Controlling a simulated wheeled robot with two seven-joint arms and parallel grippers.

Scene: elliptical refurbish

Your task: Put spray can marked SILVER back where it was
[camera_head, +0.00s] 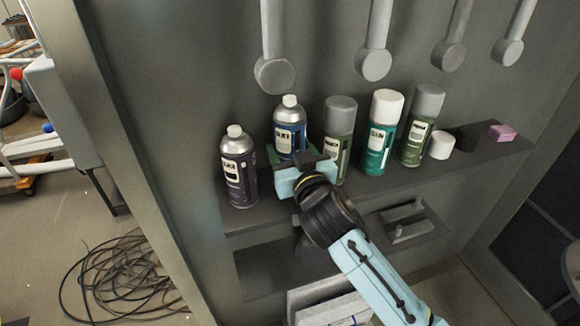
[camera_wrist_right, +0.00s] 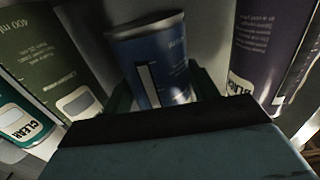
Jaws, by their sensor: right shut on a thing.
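My right gripper (camera_head: 292,158) is shut on a blue spray can (camera_head: 290,139) with a white nozzle and no cap. The blue can looks upright over the shelf (camera_head: 263,213), between a dark purple can (camera_head: 239,170) and an olive can (camera_head: 341,135). My gripper and wrist hide its base, so I cannot tell whether it touches the shelf. In the right wrist view the blue can (camera_wrist_right: 158,62) is between the green fingers (camera_wrist_right: 160,90). Its marking is not readable in either view. My left gripper is not in view.
A teal can (camera_head: 383,135) and another olive-green can (camera_head: 421,126) stand farther right. A loose white cap (camera_head: 441,145) and a pink block (camera_head: 502,132) lie beyond them. Grey paddles (camera_head: 374,64) hang above. Tangled cable (camera_head: 120,280) lies on the floor at left.

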